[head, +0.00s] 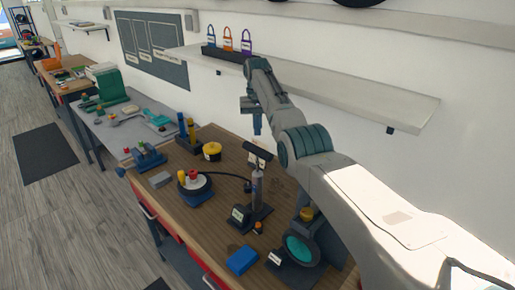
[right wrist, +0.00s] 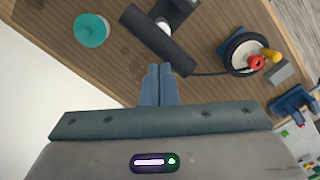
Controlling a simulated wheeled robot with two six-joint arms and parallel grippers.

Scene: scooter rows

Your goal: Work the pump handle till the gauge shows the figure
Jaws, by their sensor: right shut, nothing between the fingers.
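The pump stands upright on the brown wooden bench; its grey cylinder (head: 257,187) rises from a black base, topped by a black T-shaped handle (head: 258,149). In the right wrist view the handle (right wrist: 158,40) is a thick black bar running diagonally. A small gauge box (head: 240,214) with a pale face sits at the pump's foot; its reading is too small to tell. My right gripper (head: 257,131) points down just above the handle, with its fingers shut and empty. In the right wrist view its fingertips (right wrist: 158,68) appear beside the bar; contact cannot be told. My left gripper is out of view.
A black hose runs from the pump to a small wheel (head: 194,184) with red and yellow pieces. A blue block (head: 242,260) lies near the bench's front edge. A yellow tin (head: 212,151) stands behind. A wall shelf (head: 330,88) with padlocks hangs near my right arm.

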